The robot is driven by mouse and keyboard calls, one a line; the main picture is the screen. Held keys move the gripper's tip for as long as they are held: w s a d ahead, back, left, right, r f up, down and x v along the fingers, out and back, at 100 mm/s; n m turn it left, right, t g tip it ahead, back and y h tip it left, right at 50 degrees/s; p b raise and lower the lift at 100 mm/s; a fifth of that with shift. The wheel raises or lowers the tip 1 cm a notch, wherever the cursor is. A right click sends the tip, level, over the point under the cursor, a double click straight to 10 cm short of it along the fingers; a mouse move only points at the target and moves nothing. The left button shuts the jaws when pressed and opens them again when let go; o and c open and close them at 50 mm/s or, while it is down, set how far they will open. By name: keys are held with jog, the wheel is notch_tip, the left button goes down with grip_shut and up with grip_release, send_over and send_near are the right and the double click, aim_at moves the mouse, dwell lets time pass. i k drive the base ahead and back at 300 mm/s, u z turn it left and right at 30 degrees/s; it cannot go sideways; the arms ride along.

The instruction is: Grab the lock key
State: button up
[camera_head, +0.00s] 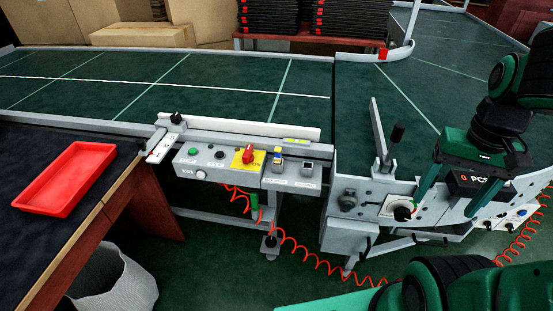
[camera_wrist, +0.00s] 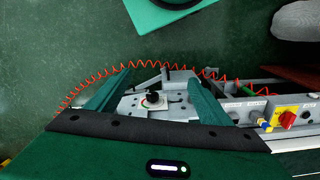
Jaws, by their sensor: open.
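No separate key can be made out for certain. A black knob on a white plate (camera_head: 402,213) sits on the grey side panel at the right; it may be the lock key. In the wrist view the same black knob (camera_wrist: 153,97) appears between my fingers, beyond them. My gripper (camera_head: 444,208) is open and empty, fingers pointing down above and to the right of the knob. In the wrist view both fingers of my gripper (camera_wrist: 159,78) are spread apart.
A control box (camera_head: 220,165) carries buttons, a red rotary switch (camera_head: 247,155) on a yellow plate and a small blue-yellow part. A red coiled cable (camera_head: 310,263) hangs below. A red tray (camera_head: 68,178) lies on the left table.

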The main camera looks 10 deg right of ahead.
aim_at(278, 150)
jog(key=z, duration=1.3)
jog(key=k, duration=1.2)
jog(key=u, duration=0.75)
jog(key=i, duration=1)
jog(key=z, duration=0.05)
